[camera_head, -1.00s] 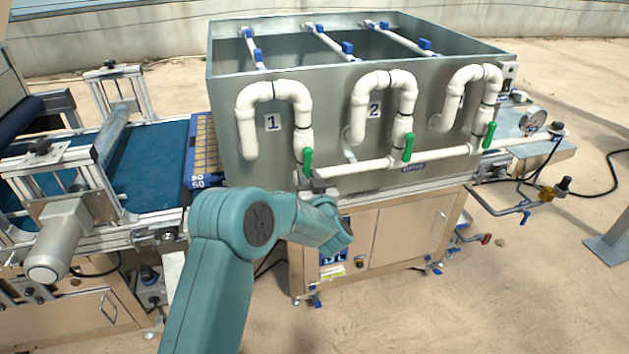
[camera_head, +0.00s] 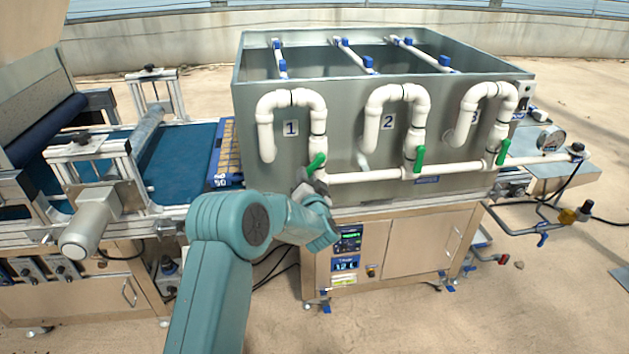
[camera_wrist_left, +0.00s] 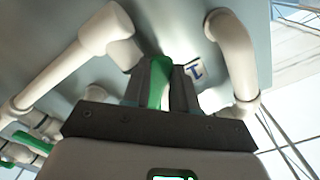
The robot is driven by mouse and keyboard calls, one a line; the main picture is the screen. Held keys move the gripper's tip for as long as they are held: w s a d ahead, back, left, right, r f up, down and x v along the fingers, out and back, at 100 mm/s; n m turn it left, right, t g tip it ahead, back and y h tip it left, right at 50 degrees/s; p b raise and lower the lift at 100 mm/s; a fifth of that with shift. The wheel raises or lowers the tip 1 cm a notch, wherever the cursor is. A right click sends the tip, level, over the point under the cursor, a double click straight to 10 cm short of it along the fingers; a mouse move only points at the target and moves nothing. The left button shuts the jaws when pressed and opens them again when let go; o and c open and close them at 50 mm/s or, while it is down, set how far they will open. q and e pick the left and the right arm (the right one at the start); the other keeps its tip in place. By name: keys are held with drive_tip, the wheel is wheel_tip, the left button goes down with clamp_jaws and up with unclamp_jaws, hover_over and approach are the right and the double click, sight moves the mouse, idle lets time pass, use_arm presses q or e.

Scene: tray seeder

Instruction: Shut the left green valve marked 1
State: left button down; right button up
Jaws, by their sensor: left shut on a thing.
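The left green valve handle (camera_head: 316,162) sits on the white pipe under the label 1 (camera_head: 290,128) on the grey tank. In the head view it leans, its upper end to the right. My left gripper (camera_head: 309,180) is at this handle, coming from below. In the left wrist view the green handle (camera_wrist_left: 158,85) stands between the two dark fingers (camera_wrist_left: 160,88), and the gripper is shut on it. The label 1 (camera_wrist_left: 194,72) shows upside down beside the fingers. The lower part of the handle is hidden by the gripper. My right gripper is not in view.
Two more green handles, under label 2 (camera_head: 419,158) and further right (camera_head: 502,151), stand on the same white pipe (camera_head: 365,177). The grey tank (camera_head: 260,180) rises behind. A blue conveyor (camera_head: 180,160) is at the left. A cabinet with a control panel (camera_head: 348,240) is below.

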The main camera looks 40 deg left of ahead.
use_arm(q)
drive_tip(key=shift+s+a+r+m+p, duration=0.25)
drive_tip(key=shift+r+m+p, duration=0.55)
drive_tip(key=shift+m, duration=0.8)
drive_tip(key=shift+s+a+r+m+p, duration=0.25)
drive_tip(key=shift+r+m+p, duration=0.55)
drive_tip(key=shift+m, duration=0.8)
drive_tip(key=shift+s+a+r+m+p, duration=0.25)
drive_tip(key=shift+r+m+p, duration=0.55)
drive_tip(key=shift+m, duration=0.8)
drive_tip(key=shift+d, duration=0.1)
drive_tip(key=c, duration=0.9)
unclamp_jaws()
